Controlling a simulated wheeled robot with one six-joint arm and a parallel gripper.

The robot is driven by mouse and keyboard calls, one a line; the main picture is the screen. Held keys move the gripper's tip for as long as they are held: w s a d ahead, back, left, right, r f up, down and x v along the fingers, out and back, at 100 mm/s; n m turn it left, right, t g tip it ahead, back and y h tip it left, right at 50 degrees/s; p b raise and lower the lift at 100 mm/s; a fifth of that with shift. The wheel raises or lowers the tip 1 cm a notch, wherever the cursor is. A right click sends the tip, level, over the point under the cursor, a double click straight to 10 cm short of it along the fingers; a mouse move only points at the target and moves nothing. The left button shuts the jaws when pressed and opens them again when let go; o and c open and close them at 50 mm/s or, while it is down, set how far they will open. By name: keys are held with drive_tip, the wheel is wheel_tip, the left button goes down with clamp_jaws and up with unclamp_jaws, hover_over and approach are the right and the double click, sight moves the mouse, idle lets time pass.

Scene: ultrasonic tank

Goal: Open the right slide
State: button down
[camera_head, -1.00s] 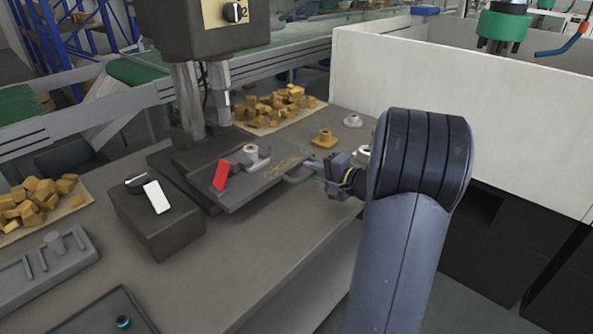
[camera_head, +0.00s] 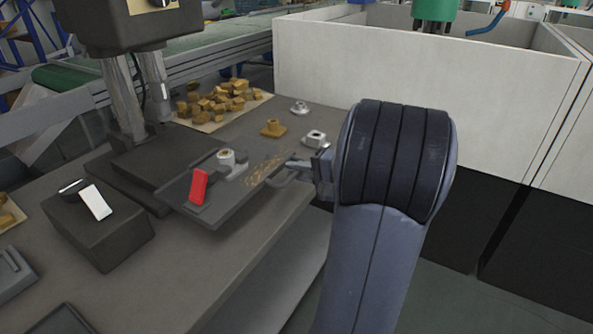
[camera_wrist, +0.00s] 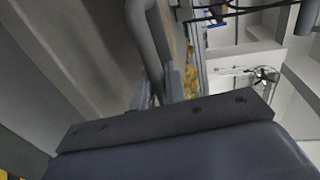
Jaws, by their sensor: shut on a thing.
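The slide (camera_head: 232,205) is a dark flat plate under the drill-like machine, carrying a red clamp lever (camera_head: 198,187) and a small round part in a holder (camera_head: 226,158). Brass-coloured chips lie on its right part. It sticks out to the right of the machine's dark base. A grey bar handle (camera_head: 275,184) is at its right end. My gripper (camera_head: 297,172) is shut on this handle, partly hidden behind my arm. In the wrist view, the curved handle (camera_wrist: 147,38) runs down between my fingers (camera_wrist: 163,85).
A dark box (camera_head: 100,235) with a white switch stands left of the slide. A hex nut part (camera_head: 315,140) and a brass part (camera_head: 273,128) lie on the table behind the gripper. A tray of brass pieces (camera_head: 218,124) lies further back. A white-walled enclosure (camera_head: 390,85) stands behind right.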

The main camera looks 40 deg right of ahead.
sight(283, 165)
drive_tip(key=c, duration=1.5)
unclamp_jaws()
drive_tip(key=shift+w, duration=0.1)
drive_tip(key=v, duration=1)
drive_tip(key=shift+s, duration=0.35)
drive_tip(key=x, duration=1.1)
drive_tip(key=shift+w+r, duration=0.1)
drive_tip(key=shift+w, duration=0.1)
drive_tip(key=shift+s+d, duration=0.1)
drive_tip(key=shift+s, duration=0.05)
drive_tip(key=shift+s, duration=0.25)
drive_tip(key=v, duration=1.1)
drive_tip(key=x, duration=1)
drive_tip(key=r+p+x, duration=0.1)
drive_tip(key=x, duration=0.4)
drive_tip(key=shift+w, duration=0.1)
